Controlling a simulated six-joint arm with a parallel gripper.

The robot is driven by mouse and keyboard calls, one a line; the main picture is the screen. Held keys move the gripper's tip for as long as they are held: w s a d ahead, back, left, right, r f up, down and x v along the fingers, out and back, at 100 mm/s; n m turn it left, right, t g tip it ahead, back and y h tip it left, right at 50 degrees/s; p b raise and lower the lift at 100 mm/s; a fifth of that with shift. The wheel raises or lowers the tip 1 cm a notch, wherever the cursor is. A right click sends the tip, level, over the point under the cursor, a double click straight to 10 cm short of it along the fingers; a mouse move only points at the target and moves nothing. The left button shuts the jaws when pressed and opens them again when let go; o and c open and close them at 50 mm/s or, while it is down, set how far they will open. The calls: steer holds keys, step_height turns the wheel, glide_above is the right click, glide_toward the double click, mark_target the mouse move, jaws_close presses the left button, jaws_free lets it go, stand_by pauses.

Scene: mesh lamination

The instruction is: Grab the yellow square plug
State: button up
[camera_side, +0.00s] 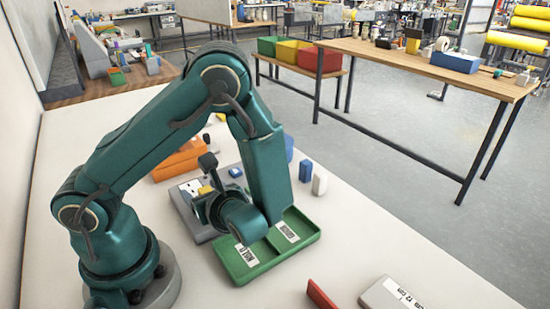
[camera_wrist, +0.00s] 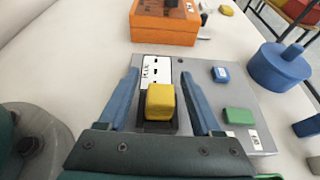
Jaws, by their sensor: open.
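The yellow square plug (camera_wrist: 160,101) sits upright in a dark socket on the grey board (camera_wrist: 222,78), beside a white label strip. In the side view the plug (camera_side: 205,190) is partly hidden behind my arm. My gripper (camera_wrist: 160,88) is open over the board. Its two blue fingers stand on the left and right of the plug, with a gap showing on each side. In the side view the gripper fingers are mostly hidden by the wrist.
An orange box (camera_wrist: 166,25) stands behind the board. A blue block (camera_wrist: 221,74) and a green block (camera_wrist: 238,116) sit on the board's right part. A blue round knobbed piece (camera_wrist: 277,67) stands to the right. A green tray (camera_side: 265,262) lies in front.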

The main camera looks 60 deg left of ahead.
jaws_close()
steer(key=shift+r, duration=0.2)
